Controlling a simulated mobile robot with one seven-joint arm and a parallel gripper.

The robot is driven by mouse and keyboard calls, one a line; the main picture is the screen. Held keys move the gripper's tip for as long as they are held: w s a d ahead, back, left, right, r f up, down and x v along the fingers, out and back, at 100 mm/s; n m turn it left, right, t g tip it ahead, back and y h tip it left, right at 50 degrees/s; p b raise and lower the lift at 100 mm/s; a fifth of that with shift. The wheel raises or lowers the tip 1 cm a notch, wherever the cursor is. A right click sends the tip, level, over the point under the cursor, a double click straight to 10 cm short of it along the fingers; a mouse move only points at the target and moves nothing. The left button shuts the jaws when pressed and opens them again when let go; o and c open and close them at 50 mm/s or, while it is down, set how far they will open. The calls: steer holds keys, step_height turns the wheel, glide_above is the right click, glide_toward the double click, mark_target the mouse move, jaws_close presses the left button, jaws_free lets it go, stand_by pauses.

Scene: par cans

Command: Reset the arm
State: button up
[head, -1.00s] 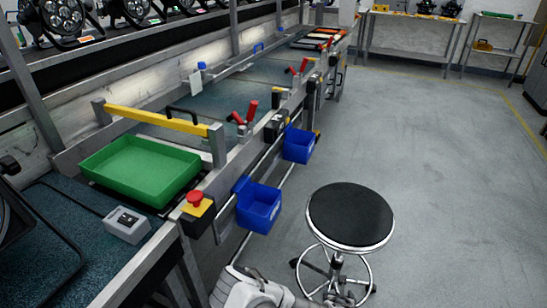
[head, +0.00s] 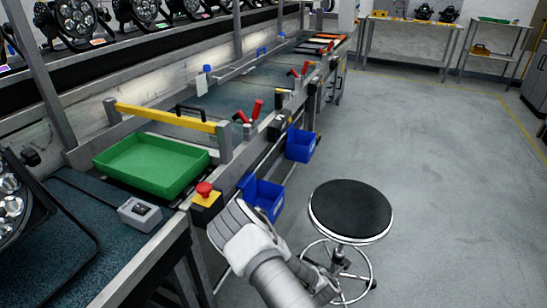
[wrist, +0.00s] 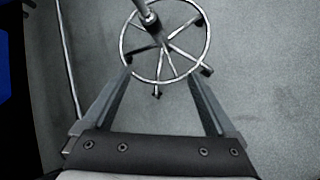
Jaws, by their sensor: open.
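My arm (head: 262,262) shows at the bottom of the head view, beside the front of the workbench and left of the stool. Its fingertips cannot be made out there. In the wrist view my gripper (wrist: 160,85) is open, with its two fingers apart and nothing between them. Beyond the fingers lies the wheeled foot of the stool on the grey floor.
A black-topped stool (head: 350,210) stands close on the right of my arm. Blue bins (head: 262,198) and a red emergency button (head: 204,189) are on the bench front. A green tray (head: 150,166) sits on the bench. The floor (head: 450,180) at the right is clear.

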steer(key=s+a+r+m+g+y, duration=0.1)
steer(key=a+r+m, duration=0.2)
steer(key=r+m, duration=0.85)
steer(key=s+a+r+m+g+y, duration=0.1)
steer(key=a+r+m+y, duration=0.2)
steer(key=r, duration=1.6)
steer(key=s+d+r+m, duration=0.1)
steer(key=s+r+m, duration=0.9)
steer(key=s+r, duration=1.15)
step_height(320, 180, up, 20)
steer(key=s+p, duration=0.1)
steer(key=p, duration=2)
steer(key=shift+s+h, duration=0.2)
steer(key=shift+h, duration=0.1)
steer(key=shift+d, duration=0.1)
